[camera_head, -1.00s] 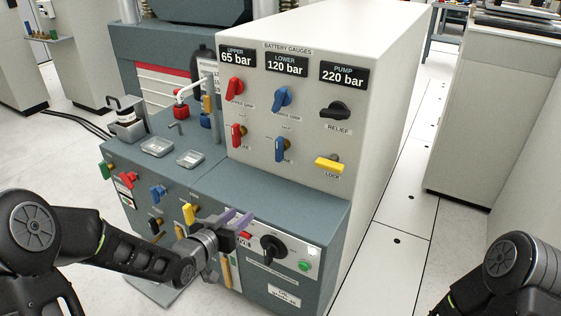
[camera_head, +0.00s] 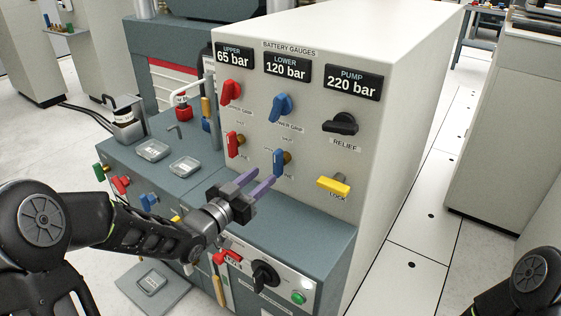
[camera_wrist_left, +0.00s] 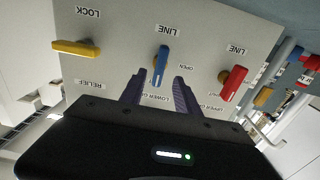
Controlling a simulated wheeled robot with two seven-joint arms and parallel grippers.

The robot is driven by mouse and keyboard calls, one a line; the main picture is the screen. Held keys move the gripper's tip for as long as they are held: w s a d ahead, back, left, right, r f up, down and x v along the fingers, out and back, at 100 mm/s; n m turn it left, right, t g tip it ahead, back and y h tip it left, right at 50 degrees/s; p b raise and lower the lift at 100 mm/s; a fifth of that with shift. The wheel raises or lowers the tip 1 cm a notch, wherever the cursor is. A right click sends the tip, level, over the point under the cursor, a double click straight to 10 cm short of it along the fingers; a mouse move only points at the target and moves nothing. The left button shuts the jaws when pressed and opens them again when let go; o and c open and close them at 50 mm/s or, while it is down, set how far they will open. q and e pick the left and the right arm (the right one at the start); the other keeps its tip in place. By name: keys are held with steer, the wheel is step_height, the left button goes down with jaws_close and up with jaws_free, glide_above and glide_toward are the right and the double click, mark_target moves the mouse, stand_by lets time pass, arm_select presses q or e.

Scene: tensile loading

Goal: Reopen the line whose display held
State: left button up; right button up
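The panel carries three displays: upper (camera_head: 231,56) reads 65 bar, lower (camera_head: 287,66) reads 120 bar, pump (camera_head: 353,83) reads 220 bar. Below them are a red line handle (camera_head: 233,145) and a blue line handle (camera_head: 279,163), with red (camera_head: 230,92) and blue (camera_head: 281,105) grip knobs above. My left gripper (camera_head: 255,184) is open and empty, its purple fingers pointing at the panel just below the blue line handle. In the left wrist view the blue line handle (camera_wrist_left: 160,65) shows between and beyond the fingertips, apart from them; the red line handle (camera_wrist_left: 234,83) is to the right.
A yellow lock handle (camera_head: 334,187) and a black relief knob (camera_head: 341,123) are on the panel's right. The lower cabinet's ledge (camera_head: 310,222) juts out under my gripper. Its front holds a black rotary knob (camera_head: 264,274) and a green button (camera_head: 298,298).

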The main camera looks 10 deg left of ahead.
mark_target(275, 166)
arm_select(q)
steer(key=shift+w+d, duration=0.1)
steer(key=shift+w, duration=0.05)
steer(key=b+x, duration=0.1)
steer(key=x, duration=0.5)
steer(key=shift+w+f, duration=0.1)
steer(key=shift+w, duration=0.1)
steer(key=shift+w+d, duration=0.25)
steer(key=shift+w, duration=0.3)
jaws_close()
